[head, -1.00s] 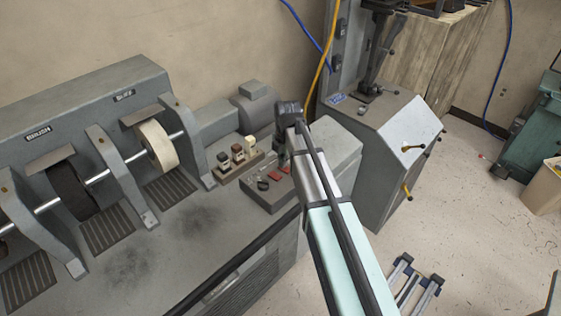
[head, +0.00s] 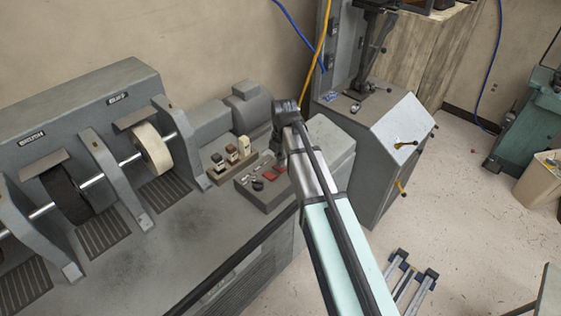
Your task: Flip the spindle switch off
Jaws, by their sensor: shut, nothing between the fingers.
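A low grey control box (head: 272,199) sits at the right end of the grey machine bench, with two red switches (head: 268,175) and small dark knobs (head: 257,186) on its sloped top. I cannot read labels there, so I cannot tell which one is the spindle switch or how it is set. My gripper (head: 280,158) is shut and empty, pointing down by the back right of the control box, close to the right red switch. My wrist and arm partly cover it, and I cannot tell whether the fingertips touch anything.
Farther left are the white buff wheel (head: 152,147) and the dark brush wheel (head: 66,195) on a shaft. A grey machine cabinet (head: 378,150) with levers stands to the right.

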